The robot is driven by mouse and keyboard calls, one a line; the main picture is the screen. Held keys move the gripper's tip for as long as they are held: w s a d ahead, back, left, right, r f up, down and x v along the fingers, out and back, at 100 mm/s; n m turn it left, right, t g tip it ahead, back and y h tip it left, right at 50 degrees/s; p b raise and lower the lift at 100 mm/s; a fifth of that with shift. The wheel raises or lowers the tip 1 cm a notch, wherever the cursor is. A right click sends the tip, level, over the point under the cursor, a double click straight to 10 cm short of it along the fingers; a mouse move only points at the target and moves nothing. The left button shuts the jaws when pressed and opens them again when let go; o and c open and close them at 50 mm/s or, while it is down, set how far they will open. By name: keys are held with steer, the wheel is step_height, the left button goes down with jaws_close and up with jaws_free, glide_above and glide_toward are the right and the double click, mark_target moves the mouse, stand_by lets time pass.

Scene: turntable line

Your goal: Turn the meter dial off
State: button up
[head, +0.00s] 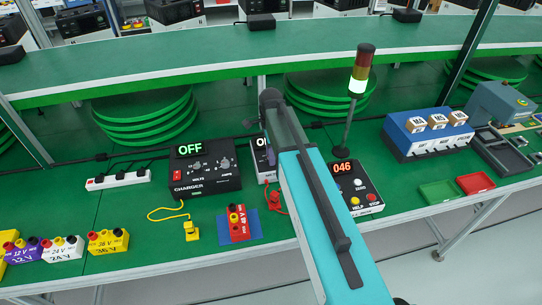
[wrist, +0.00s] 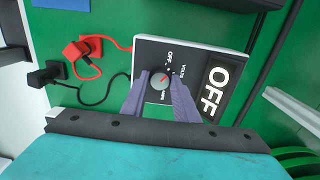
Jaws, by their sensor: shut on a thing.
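The meter (wrist: 205,60) is a white-sided box with a black face, and its display reads OFF in the wrist view. Its small grey dial (wrist: 160,81) carries a red mark that points up and right, toward the printed labels. My gripper (wrist: 160,77) has its two purple fingers closed on the sides of the dial. In the head view the meter (head: 265,176) is partly hidden behind my arm, and the fingertips and dial cannot be made out.
Red (wrist: 82,48) and black (wrist: 45,75) plugs with leads lie beside the meter. The charger (head: 205,168), also showing OFF, stands left of it. A button panel (head: 355,190) reading 046 and a signal lamp (head: 361,70) stand to the right.

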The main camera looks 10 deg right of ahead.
steer(key=shift+n+b, duration=0.35)
steer(key=shift+n, duration=1.95)
steer(key=o, duration=1.1)
steer(key=shift+c, duration=0.2)
steer(key=shift+r, duration=0.15)
step_height(320, 180, up, 14)
steer(key=b, duration=0.3)
steer(key=shift+f, duration=0.2)
